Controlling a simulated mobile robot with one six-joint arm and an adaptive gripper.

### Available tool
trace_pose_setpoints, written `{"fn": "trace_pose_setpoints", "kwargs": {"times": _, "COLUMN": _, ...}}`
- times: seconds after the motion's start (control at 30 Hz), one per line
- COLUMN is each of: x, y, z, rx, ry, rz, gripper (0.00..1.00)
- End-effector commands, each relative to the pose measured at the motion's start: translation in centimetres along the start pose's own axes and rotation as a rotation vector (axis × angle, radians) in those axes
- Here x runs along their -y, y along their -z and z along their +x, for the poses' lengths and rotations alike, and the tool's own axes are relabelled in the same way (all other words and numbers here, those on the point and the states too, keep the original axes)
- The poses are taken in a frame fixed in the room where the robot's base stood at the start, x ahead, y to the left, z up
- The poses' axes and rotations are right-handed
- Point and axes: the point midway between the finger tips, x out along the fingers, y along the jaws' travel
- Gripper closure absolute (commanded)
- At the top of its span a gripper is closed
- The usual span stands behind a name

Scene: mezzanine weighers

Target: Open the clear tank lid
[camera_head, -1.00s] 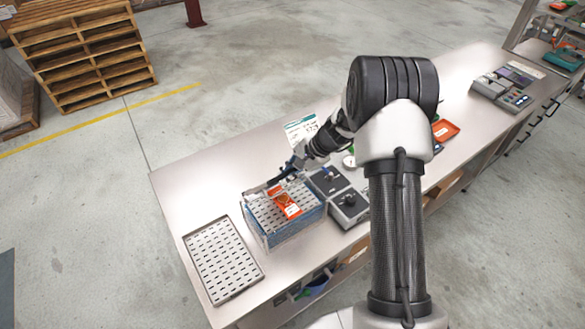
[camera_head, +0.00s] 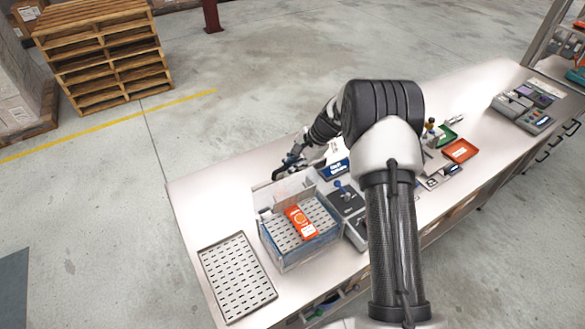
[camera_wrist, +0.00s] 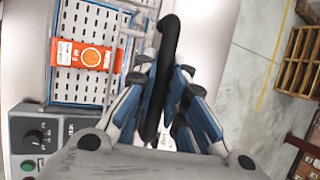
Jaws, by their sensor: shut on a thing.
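The clear tank (camera_head: 297,255) stands on the bench with its top uncovered. Its clear lid (camera_head: 288,190) is tilted up along the tank's far edge. An orange packet (camera_head: 300,222) lies on the slotted rack inside; the packet (camera_wrist: 87,55) also shows in the wrist view. My gripper (camera_head: 286,165) is behind the raised lid, at its upper edge, partly hidden by my arm. In the wrist view my gripper (camera_wrist: 165,105) is shut with its blue fingers around the black bar handle (camera_wrist: 168,45). The lid is hard to make out there.
A slotted metal tray (camera_head: 237,278) lies left of the tank. A dark control unit with a knob (camera_head: 346,199) stands close on its right. An orange tray (camera_head: 460,151) and a keypad device (camera_head: 523,108) are farther right. The bench's far left corner is clear.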

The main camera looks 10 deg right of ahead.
Motion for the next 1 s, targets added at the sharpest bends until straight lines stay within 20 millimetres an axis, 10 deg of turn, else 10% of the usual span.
{"fn": "trace_pose_setpoints", "kwargs": {"times": 0.33, "x": 0.1, "y": -0.06, "z": -0.01, "rx": 0.001, "ry": 0.001, "rz": 0.0, "gripper": 1.0}}
{"fn": "trace_pose_setpoints", "kwargs": {"times": 0.67, "x": 0.07, "y": -0.04, "z": -0.02, "rx": 0.001, "ry": 0.001, "rz": 0.0, "gripper": 0.67}}
{"fn": "trace_pose_setpoints", "kwargs": {"times": 1.0, "x": 0.07, "y": -0.01, "z": -0.18, "rx": 0.0, "ry": 0.001, "rz": 0.0, "gripper": 0.67}}
